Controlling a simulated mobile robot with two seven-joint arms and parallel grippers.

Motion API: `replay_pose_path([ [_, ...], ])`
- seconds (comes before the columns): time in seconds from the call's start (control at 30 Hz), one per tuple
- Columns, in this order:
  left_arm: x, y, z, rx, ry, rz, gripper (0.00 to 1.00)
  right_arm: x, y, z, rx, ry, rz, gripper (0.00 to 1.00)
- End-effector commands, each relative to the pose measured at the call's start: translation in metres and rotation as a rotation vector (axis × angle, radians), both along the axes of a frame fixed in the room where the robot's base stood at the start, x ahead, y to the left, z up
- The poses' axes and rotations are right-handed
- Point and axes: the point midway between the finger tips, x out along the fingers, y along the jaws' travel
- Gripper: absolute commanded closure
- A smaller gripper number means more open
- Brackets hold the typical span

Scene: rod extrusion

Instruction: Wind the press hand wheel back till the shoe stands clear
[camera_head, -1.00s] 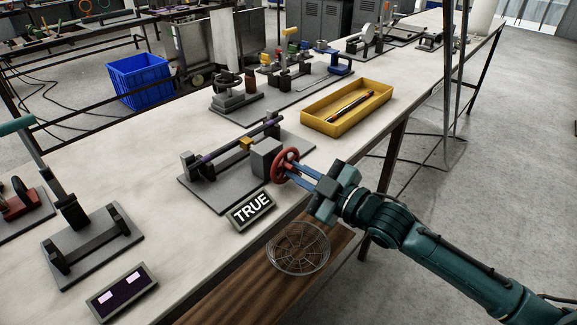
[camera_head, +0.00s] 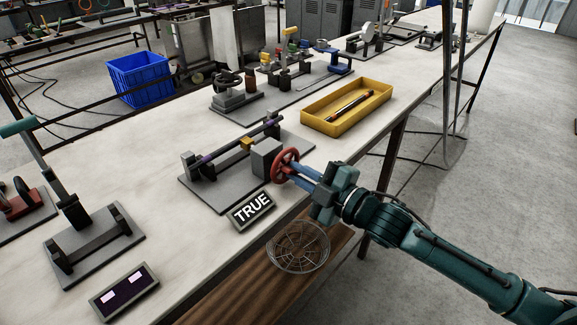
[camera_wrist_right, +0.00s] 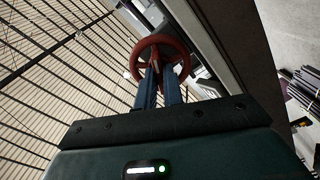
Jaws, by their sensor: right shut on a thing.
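The press stands on a grey base plate (camera_head: 215,193) near the table's front edge. It has a grey housing block (camera_head: 266,158), a rod with purple parts (camera_head: 225,150) and a small yellow block (camera_head: 246,143) on it. I cannot tell for certain which part is the shoe. The red hand wheel (camera_head: 284,166) is on the housing's right side. My right gripper (camera_head: 291,172) is shut on the wheel with its blue fingers. In the right wrist view the fingers (camera_wrist_right: 159,82) reach the lower middle of the red wheel (camera_wrist_right: 158,48). My left gripper is out of view.
A sign reading TRUE (camera_head: 251,208) stands in front of the press. A wire basket (camera_head: 298,247) sits on the wooden shelf below. A yellow tray (camera_head: 347,107) with a dark rod is behind the press. A lever fixture (camera_head: 93,245) stands at left.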

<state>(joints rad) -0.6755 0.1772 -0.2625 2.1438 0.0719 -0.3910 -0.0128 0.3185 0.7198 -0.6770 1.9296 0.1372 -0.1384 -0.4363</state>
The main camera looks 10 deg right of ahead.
Motion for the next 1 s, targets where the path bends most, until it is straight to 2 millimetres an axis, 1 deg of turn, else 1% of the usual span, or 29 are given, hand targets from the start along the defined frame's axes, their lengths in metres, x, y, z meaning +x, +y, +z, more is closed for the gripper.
replay_pose_path([
  [0.17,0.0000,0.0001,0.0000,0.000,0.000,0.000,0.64,-0.0001,0.0000,-0.0005,-0.006,-0.003,0.000,1.00],
  [0.33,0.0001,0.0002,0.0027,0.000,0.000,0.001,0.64,0.0000,-0.0002,-0.0003,-0.127,-0.097,0.000,1.00],
  [0.6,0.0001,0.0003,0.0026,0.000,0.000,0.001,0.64,-0.0001,-0.0002,-0.0006,-0.147,-0.113,0.000,1.00],
  [0.73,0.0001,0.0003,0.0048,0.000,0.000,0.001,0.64,-0.0003,0.0000,-0.0005,-0.250,-0.193,0.000,1.00],
  [0.8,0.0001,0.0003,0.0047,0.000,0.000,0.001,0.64,-0.0004,0.0001,-0.0010,-0.275,-0.212,0.000,1.00],
  [1.0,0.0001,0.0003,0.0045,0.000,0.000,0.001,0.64,-0.0004,0.0001,-0.0012,-0.275,-0.213,0.001,1.00],
])
